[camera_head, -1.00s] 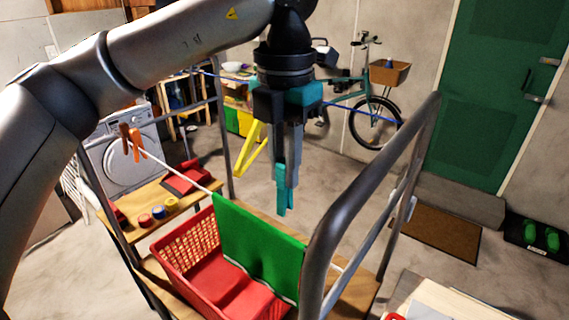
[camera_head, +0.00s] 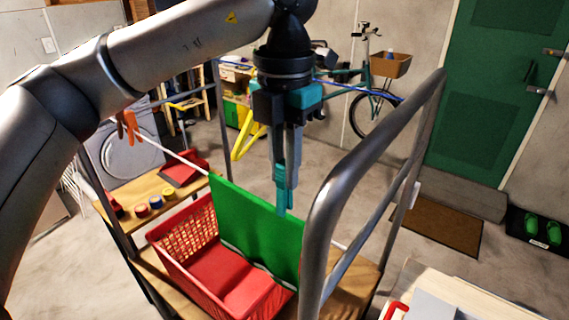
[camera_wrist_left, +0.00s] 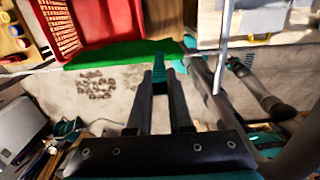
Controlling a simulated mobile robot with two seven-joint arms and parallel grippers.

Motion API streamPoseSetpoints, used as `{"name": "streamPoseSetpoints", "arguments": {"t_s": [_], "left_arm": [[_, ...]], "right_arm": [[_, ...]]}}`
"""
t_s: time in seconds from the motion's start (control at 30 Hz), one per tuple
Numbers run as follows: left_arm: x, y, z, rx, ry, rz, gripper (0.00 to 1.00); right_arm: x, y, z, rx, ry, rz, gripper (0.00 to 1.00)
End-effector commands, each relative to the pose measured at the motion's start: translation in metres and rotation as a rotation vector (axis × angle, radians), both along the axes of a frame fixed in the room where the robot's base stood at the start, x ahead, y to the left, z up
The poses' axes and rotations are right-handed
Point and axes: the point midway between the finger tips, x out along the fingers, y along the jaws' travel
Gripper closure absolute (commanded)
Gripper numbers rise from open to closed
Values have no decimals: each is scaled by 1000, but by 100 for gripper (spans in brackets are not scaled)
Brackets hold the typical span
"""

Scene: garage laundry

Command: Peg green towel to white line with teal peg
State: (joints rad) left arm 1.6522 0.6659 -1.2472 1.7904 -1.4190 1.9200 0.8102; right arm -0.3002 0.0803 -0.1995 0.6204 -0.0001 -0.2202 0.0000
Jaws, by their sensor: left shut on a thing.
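My left gripper (camera_head: 286,180) points down and is shut on the teal peg (camera_head: 281,202). The peg is upright, its lower tip close to the towel's top edge towards the right. In the wrist view the peg (camera_wrist_left: 160,74) sits between the fingers and its tip overlaps the towel's edge; I cannot tell whether they touch. My right gripper is not in view.
A metal rail (camera_head: 345,165) stands close right of the gripper. The red basket (camera_head: 180,262) sits on the wooden rack below, with small jars (camera_head: 155,202) to its left.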

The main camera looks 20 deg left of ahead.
Motion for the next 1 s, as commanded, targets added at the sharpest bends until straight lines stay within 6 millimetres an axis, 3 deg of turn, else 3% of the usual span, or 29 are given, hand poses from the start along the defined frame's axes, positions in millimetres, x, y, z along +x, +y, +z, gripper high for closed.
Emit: {"name": "streamPoseSetpoints", "arguments": {"t_s": [1.0], "left_arm": [[-1, 0, -53, 2, 3, -1, 100]], "right_arm": [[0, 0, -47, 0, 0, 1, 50]]}}
